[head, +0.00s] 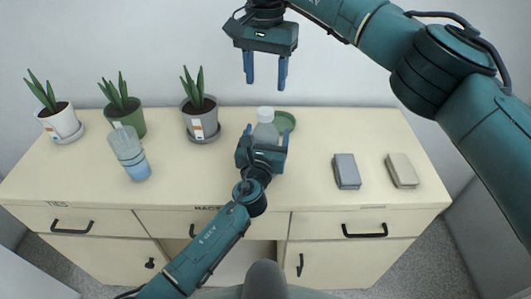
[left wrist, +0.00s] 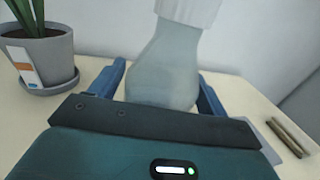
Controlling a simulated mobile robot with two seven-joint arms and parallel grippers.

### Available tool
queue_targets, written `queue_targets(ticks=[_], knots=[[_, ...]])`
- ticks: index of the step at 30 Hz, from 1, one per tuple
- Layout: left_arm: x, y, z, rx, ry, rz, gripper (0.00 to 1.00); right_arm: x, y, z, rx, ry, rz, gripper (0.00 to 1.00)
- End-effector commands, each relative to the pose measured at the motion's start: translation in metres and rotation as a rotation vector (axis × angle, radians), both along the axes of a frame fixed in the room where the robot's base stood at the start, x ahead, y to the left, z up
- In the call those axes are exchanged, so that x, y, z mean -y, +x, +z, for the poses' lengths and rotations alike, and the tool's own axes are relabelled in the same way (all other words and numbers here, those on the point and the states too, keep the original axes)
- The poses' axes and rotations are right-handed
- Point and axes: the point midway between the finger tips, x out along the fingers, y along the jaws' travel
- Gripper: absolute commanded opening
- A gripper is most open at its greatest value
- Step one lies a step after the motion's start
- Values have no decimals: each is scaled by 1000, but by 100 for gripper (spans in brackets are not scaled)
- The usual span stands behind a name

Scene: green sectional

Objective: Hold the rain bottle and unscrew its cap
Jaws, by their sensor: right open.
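A clear grey bottle with a white cap (head: 265,114) stands upright near the back middle of the cabinet top. Its body also fills the middle of the left wrist view (left wrist: 165,65). My left gripper (head: 266,131) is low, with one blue finger on each side of the bottle. The fingers look close to its sides, but whether they press on it cannot be told. My right gripper (head: 265,70) is open and empty, pointing down above the cap and well apart from it. A second bottle with blue in its lower part (head: 130,155) stands to the left; no name is readable on either bottle.
A green round dish (head: 286,120) lies just behind the capped bottle. Three potted plants (head: 200,115) line the back left. A dark grey block (head: 346,171) and a beige block (head: 402,170) lie at the right. The front middle-left top is clear.

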Motion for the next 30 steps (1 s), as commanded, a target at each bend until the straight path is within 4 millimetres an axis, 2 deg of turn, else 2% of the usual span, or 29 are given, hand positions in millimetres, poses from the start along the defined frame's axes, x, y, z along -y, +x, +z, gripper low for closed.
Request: queue_targets(ticks=[2,23,27,30], knots=[[0,0,0,0,0,0,70,0,0,0,0,0,0,52],[0,0,0,-1,1,0,12,0,0,0,0,0,-4,52],[0,0,-1,-1,1,0,1,0,0,0,0,0,-77,52],[0,0,-1,-1,1,0,0,0,0,0,0,0,-213,52]])
